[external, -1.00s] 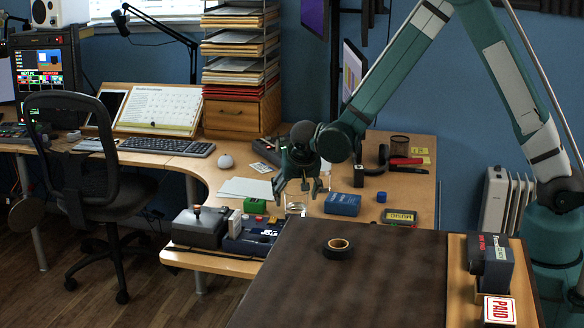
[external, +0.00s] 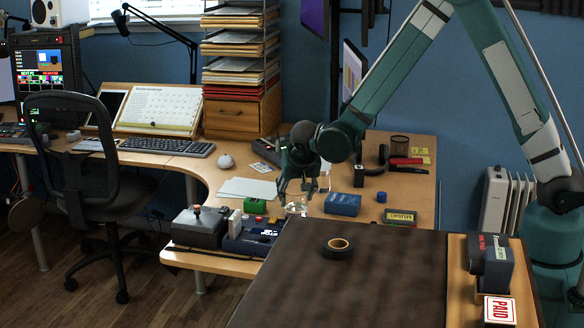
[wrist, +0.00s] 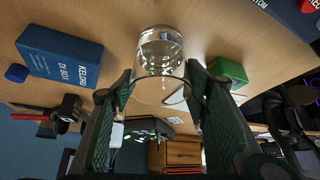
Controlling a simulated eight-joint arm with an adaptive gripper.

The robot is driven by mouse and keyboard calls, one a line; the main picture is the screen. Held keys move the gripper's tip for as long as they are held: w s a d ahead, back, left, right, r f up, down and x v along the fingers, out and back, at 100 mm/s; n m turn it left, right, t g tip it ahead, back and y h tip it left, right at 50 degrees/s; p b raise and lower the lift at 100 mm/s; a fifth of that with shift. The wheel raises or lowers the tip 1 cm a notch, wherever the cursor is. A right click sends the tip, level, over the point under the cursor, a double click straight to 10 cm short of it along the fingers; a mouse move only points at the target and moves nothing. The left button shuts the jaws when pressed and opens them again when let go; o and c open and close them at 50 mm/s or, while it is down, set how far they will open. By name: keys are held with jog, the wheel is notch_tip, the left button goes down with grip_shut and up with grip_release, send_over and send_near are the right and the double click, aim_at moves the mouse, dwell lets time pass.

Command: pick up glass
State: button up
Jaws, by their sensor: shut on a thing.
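A clear glass (wrist: 160,48) shows in the wrist view between the two finger pads of my gripper (wrist: 160,82). The fingers are shut on it, one on each side. In the external view the small, see-through glass (external: 297,208) is at the desk's front part, just below my gripper (external: 302,189). Whether its base touches the desk is hard to tell.
A blue box (external: 342,204) stands right of the glass, and a green block (external: 255,205) stands left of it. Dark devices (external: 200,227) sit at the front left. The dark tabletop (external: 390,270) in front holds a roll of tape (external: 338,248).

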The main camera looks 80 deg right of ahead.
jog(key=shift+r, duration=0.3)
notch_tip(320, 180, up, 9)
jog(key=p, duration=0.2)
jog(key=shift+r, duration=0.15)
dwell(1.1)
dwell(0.8)
